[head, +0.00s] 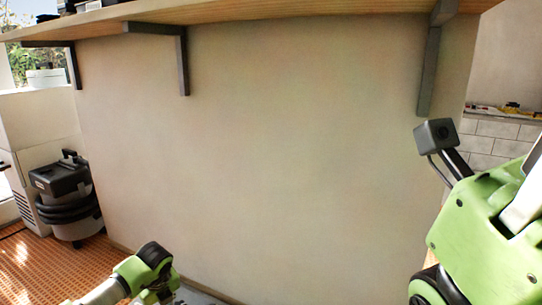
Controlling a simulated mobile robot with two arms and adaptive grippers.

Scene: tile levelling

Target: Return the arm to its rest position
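My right arm fills the right edge of the head view as a large green link with dark joints, close to the camera. A small dark grey box on a stalk stands up from it in front of the wall. My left arm shows at the bottom left as a green and black joint, low and near the foot of the wall. No fingers of either gripper show, so I cannot see what they hold. No other object of the task is in view.
A beige wall (290,150) fills the middle. A wooden shelf (300,12) on dark brackets (184,62) runs along the top. A black and grey vacuum cleaner (66,200) stands on the orange tiled floor (30,262) at left. White blocks (494,138) show at right.

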